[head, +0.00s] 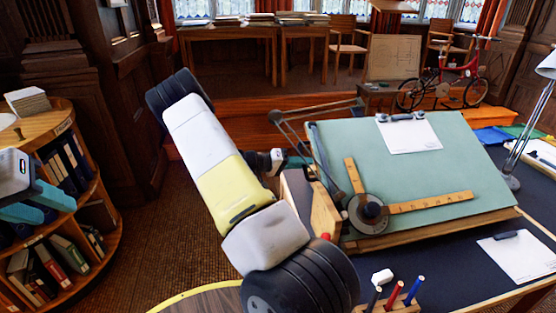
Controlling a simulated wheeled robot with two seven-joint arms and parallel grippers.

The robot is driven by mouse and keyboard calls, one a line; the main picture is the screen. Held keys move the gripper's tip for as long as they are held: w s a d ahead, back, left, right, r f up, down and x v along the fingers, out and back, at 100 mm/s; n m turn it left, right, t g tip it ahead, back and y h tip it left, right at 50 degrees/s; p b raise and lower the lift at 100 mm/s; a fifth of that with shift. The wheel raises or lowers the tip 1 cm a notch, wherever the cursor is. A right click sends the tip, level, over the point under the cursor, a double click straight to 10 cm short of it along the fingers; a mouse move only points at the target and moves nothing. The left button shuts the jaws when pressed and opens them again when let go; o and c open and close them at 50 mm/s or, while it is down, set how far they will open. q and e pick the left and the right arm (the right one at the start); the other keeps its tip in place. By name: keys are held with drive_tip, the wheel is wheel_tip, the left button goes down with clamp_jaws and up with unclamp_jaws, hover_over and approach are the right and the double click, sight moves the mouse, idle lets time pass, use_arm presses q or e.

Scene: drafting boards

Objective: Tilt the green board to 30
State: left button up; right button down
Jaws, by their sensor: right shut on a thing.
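The green board (440,150) lies tilted on a wooden base on the dark desk, its far edge higher. A drafting head with two wooden rulers (430,202) lies on it, linked to a jointed dark arm (290,130). A paper sheet (408,135) is clipped near its top. A wooden side piece (325,212) with a red knob (325,237) stands at its left; any angle scale is not readable. My right gripper (298,164) is shut at the board's left edge, its contact partly hidden.
A curved bookshelf (72,125) with binders stands at the left. A lamp (512,182) and a clipboard (520,258) are on the desk at the right. A pen holder (400,306) and a white eraser (382,277) are at the front. A red bicycle (445,90) stands behind.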

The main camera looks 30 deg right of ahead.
drive_tip(key=shift+s+a+r, duration=0.15)
drive_tip(key=shift+s+r, duration=0.15)
drive_tip(key=shift+r, duration=0.35)
drive_tip(key=c, duration=1.4)
unclamp_jaws()
drive_tip(key=v, duration=0.7)
drive_tip(key=shift+a, duration=0.4)
drive_tip(key=shift+r, duration=0.1)
